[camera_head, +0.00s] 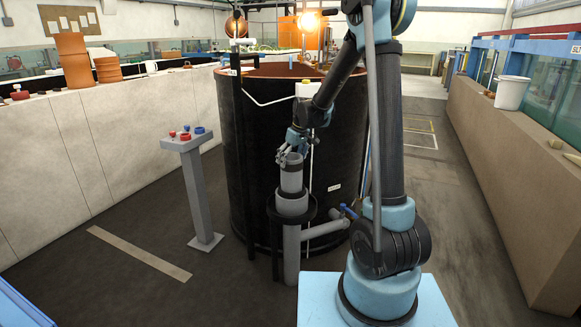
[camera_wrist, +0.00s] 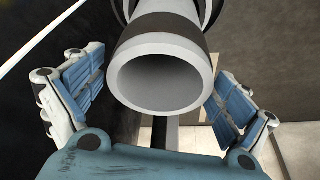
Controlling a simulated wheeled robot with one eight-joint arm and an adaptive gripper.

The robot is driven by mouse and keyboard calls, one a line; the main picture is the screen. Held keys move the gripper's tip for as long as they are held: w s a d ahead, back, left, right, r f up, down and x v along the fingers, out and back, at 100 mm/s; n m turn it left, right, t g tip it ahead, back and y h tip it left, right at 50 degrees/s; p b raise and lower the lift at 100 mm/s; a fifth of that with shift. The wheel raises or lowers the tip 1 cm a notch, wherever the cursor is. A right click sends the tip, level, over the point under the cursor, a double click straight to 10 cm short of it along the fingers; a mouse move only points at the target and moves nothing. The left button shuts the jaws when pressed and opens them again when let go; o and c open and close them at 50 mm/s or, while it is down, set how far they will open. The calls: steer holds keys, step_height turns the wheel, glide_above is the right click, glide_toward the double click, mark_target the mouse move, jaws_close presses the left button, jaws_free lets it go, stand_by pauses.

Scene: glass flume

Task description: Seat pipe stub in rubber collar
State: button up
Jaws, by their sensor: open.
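A grey pipe stub (camera_head: 291,176) stands upright on top of the grey standpipe, in front of the big black tank. Its open round mouth (camera_wrist: 160,75) faces my camera in the wrist view, with a pale rim and a dark band just behind it. The dark band may be the rubber collar; I cannot tell how the stub sits in it. My gripper (camera_head: 298,140) is just above the stub's top in the head view. In the wrist view my gripper (camera_wrist: 158,88) is open, with one blue-padded finger on each side of the mouth, apart from it.
The black tank (camera_head: 262,110) rises close behind the standpipe. A black ring (camera_head: 291,213) surrounds the standpipe lower down, and a side pipe with a blue-handled valve (camera_head: 348,212) branches right. A button pedestal (camera_head: 188,150) stands left. Open floor lies at front left.

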steer(key=v, duration=0.8)
steer(key=s+d+r+m, duration=0.2)
steer(key=s+d+r, duration=0.1)
steer(key=s+d, duration=0.65)
steer(key=s+d+f+m+h, duration=0.1)
steer(key=s+d+f+m, duration=0.1)
steer(key=s, duration=0.8)
steer(key=s+d+f+m, duration=0.3)
steer(key=s+d+f, duration=0.1)
steer(key=s+d, duration=0.3)
steer(key=s+d+f+m+h, duration=0.1)
steer(key=s+d+f+m, duration=0.1)
steer(key=s, duration=1)
steer(key=shift+s+d+f+h, duration=0.35)
steer(key=shift+d+f, duration=0.35)
steer(key=shift+d, duration=0.45)
steer(key=shift+d, duration=0.1)
